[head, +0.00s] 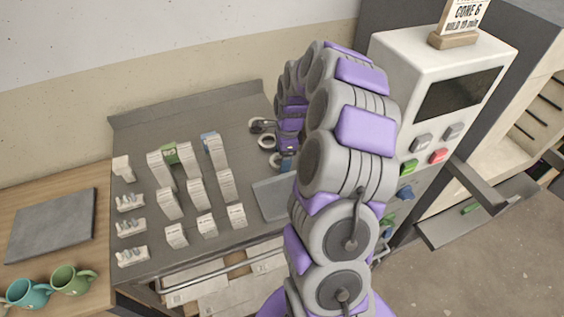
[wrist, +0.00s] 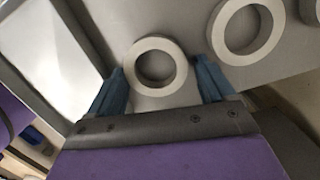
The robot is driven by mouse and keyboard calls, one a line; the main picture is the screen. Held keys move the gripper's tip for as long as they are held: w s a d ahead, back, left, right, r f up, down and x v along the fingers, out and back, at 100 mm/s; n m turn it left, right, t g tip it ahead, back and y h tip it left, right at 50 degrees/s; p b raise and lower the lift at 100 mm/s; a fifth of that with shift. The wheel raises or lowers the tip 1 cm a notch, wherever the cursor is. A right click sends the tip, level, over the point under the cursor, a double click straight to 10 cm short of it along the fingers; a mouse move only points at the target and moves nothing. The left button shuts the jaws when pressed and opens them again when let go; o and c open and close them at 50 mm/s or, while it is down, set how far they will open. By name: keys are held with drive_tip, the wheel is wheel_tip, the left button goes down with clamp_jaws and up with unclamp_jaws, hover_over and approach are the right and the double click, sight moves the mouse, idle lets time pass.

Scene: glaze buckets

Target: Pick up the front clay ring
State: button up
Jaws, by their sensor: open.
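The front clay ring (wrist: 156,44), a pale flat ring with a round hole, lies on the grey surface in the wrist view. My gripper (wrist: 161,78) is open, with one blue finger on each side of this ring. Small gaps seem to show between the fingers and the ring; I cannot tell whether they touch. In the head view the front ring (head: 273,160) is partly hidden by my gripper and arm. A second ring (wrist: 217,37) lies up and to the right in the wrist view, and a third (wrist: 312,10) is cut off at the corner.
A grey worktop (head: 235,110) carries rows of white test tiles (head: 195,190) left of my arm. A flat grey tray (head: 272,198) lies in front of the rings. A white control box (head: 425,60) with buttons stands to the right. Two mugs (head: 72,281) sit at lower left.

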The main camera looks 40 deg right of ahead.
drive_tip(key=shift+a, duration=0.55)
drive_tip(key=c, duration=0.4)
drive_tip(key=shift+d, duration=0.1)
drive_tip(key=c, duration=0.3)
drive_tip(key=shift+d, duration=0.3)
drive_tip(key=shift+c, duration=0.6)
